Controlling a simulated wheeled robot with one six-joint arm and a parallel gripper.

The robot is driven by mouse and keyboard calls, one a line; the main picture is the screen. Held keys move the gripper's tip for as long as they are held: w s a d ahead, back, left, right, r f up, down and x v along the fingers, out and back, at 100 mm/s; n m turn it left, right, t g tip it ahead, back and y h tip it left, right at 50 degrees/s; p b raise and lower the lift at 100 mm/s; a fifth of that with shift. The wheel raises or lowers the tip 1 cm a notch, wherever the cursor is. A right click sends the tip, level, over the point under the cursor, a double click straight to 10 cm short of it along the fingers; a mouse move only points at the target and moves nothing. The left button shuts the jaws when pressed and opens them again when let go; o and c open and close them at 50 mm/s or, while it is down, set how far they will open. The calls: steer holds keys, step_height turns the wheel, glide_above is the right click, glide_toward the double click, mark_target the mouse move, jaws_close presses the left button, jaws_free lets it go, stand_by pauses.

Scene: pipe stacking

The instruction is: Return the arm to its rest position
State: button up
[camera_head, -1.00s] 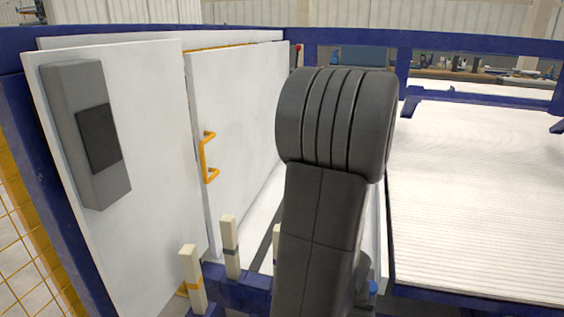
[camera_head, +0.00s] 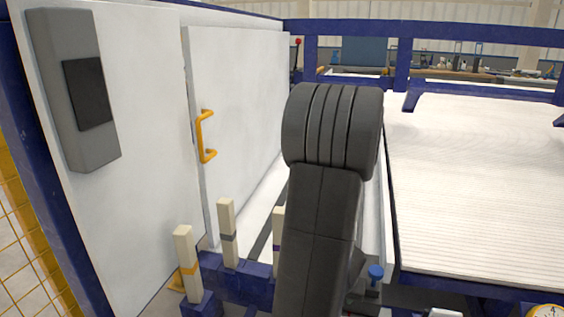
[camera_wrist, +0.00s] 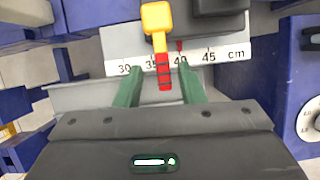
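In the wrist view my gripper (camera_wrist: 158,85) has two green fingers spread apart, with no object held between them. A yellow-and-red lever or pointer (camera_wrist: 160,45) shows between and beyond the fingertips, over a white ruler plate (camera_wrist: 222,52) marked 30 to 45 cm. I cannot tell how far the fingers are from the plate. In the head view my dark grey arm (camera_head: 322,200) stands in the middle and hides what is behind it. My gripper does not show there.
White panels, one with a yellow handle (camera_head: 204,136), stand at the left. Cream posts (camera_head: 228,232) rise from a blue frame beside my arm. A ribbed white table (camera_head: 480,190) lies at the right, with a blue knob (camera_head: 375,272) near its left edge.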

steer(key=shift+a+m, duration=0.2)
steer(key=shift+m, duration=0.2)
steer(key=shift+w+a+m+h, duration=0.2)
steer(key=shift+m+h, duration=0.1)
steer(key=shift+m, duration=0.2)
steer(key=shift+a, duration=0.1)
